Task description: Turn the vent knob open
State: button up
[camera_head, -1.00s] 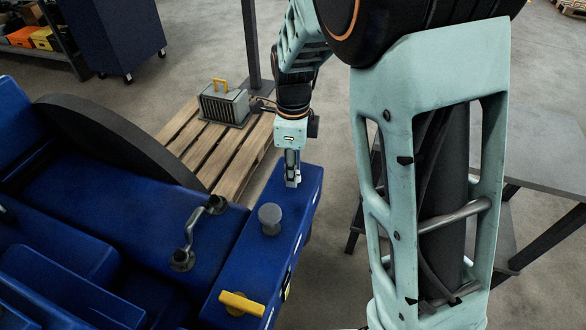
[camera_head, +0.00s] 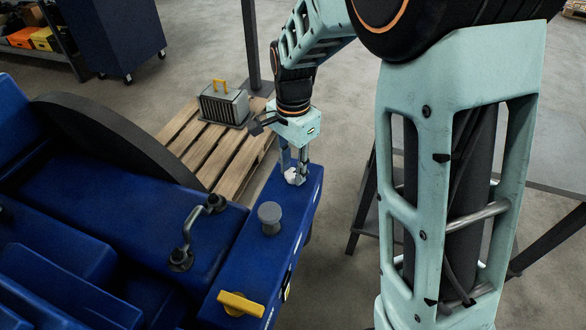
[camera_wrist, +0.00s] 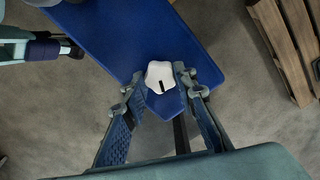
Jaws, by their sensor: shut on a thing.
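The vent knob is a small white, lobed knob (camera_wrist: 160,77) with a dark mark on its face. It sits near the end of the blue housing top (camera_wrist: 125,40). In the head view the knob (camera_head: 291,177) shows between the fingertips, partly hidden by them. My gripper (camera_head: 295,175) points down at it from above. In the wrist view my gripper (camera_wrist: 158,82) has one finger on each side of the knob, closed onto it. The dark mark points toward the bottom of the wrist view.
On the same blue top are a grey round cap (camera_head: 270,216) and a yellow handle (camera_head: 241,304). A bent metal pipe (camera_head: 197,232) stands to the left. A wooden pallet (camera_head: 190,165) with a grey box (camera_head: 224,105) lies behind. A table (camera_head: 560,150) stands at right.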

aim_at(293, 173)
jog(key=n, duration=0.4)
jog(key=shift+n+b, duration=0.35)
jog(key=shift+n, duration=0.05)
dwell(0.4)
jog(key=o, duration=1.2)
jog(key=shift+c, duration=0.2)
notch_tip(293, 173, up, 12)
